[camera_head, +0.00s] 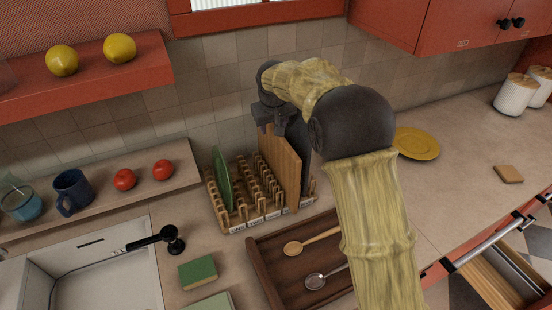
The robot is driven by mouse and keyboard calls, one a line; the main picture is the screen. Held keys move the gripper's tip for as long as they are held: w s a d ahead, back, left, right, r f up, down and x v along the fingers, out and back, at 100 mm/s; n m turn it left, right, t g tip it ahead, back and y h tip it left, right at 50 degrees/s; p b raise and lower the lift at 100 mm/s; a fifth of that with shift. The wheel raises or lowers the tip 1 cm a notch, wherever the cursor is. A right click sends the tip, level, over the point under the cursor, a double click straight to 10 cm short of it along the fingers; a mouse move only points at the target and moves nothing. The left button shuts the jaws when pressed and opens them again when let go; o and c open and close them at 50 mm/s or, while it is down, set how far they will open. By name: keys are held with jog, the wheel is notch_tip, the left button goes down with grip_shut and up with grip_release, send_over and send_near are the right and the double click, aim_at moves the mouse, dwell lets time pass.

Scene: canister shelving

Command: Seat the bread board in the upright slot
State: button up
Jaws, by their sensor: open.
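The bread board (281,172) is a light wooden panel standing upright in the right part of a wooden slotted rack (240,227) on the counter. Its lower edge is down among the rack's pegs; I cannot tell exactly how deep it sits. My gripper (270,126) is open at the board's top edge, pointing down, with my arm reaching in from the right. The fingertips are small and dark here, so I cannot tell whether they touch the board. Small labels line the rack's front.
A green plate (222,178) stands in the rack's left part; a dark flat piece (304,158) stands right of the board. A brown tray (262,275) with spoons lies in front. The sink (105,270) is left, a yellow plate (416,143) right, with clear counter around it.

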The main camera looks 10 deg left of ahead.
jog(key=p+x, duration=0.2)
jog(key=x, duration=0.2)
jog(key=shift+w+d+f+p, duration=0.15)
jog(key=shift+d+p, duration=0.15)
jog(key=shift+p, duration=0.1)
jog(key=shift+w+a+f, duration=0.1)
jog(key=shift+f, duration=0.3)
grip_shut()
jog(key=shift+w+d+r, duration=0.1)
jog(key=shift+d, duration=0.15)
dwell(0.8)
